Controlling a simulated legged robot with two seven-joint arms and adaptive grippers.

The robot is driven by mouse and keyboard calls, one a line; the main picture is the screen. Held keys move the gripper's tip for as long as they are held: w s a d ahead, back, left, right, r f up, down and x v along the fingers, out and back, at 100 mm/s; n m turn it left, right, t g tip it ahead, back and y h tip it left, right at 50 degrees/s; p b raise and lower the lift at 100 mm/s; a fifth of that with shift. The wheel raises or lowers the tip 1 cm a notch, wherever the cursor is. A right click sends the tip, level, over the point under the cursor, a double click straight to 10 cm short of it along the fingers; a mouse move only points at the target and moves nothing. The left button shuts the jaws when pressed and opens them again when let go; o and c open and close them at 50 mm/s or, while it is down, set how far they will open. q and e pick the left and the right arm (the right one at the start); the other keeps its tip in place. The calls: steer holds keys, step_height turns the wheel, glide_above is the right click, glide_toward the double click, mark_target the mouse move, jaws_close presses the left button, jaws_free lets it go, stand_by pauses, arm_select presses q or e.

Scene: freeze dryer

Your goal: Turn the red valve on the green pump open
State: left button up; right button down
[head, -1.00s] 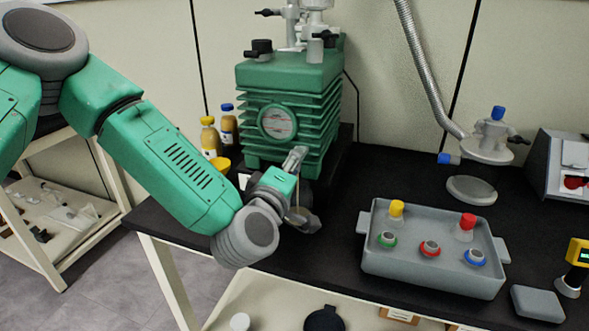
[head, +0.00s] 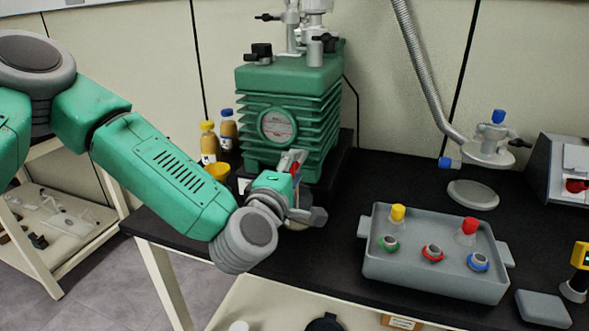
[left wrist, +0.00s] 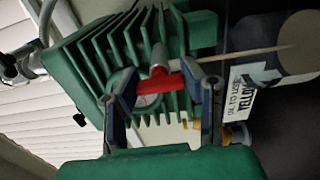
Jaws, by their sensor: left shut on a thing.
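The green pump (head: 290,105) with cooling fins and a round gauge stands at the back of the black table. In the left wrist view the pump (left wrist: 80,60) fills the upper left. The red valve (left wrist: 158,84), a red bar on a grey stem, sits in front of the fins there. My left gripper (left wrist: 168,78) has a finger at each end of the red bar and is shut on it. In the head view my left gripper (head: 298,185) is at the pump's lower front, and only a little red shows beside it. My right gripper is in neither view.
A grey tray (head: 372,265) with several coloured-capped items is on the table to the right. Two bottles (head: 217,135) and a yellow cup stand left of the pump. A metal hose (head: 425,75) hangs at the back. Black tabletop (head: 350,195) is clear between pump and tray.

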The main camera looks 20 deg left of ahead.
arm_select(q)
steer(key=shift+s+f, duration=0.1)
steer(key=shift+f, duration=0.2)
steer(key=o, duration=0.9)
steer(key=shift+a, duration=0.1)
steer(key=o, duration=0.3)
steer(key=shift+r, duration=0.1)
steer(key=shift+a, duration=0.1)
steer(key=s, duration=0.7)
steer(key=shift+s, duration=0.2)
steer(key=shift+a, duration=0.1)
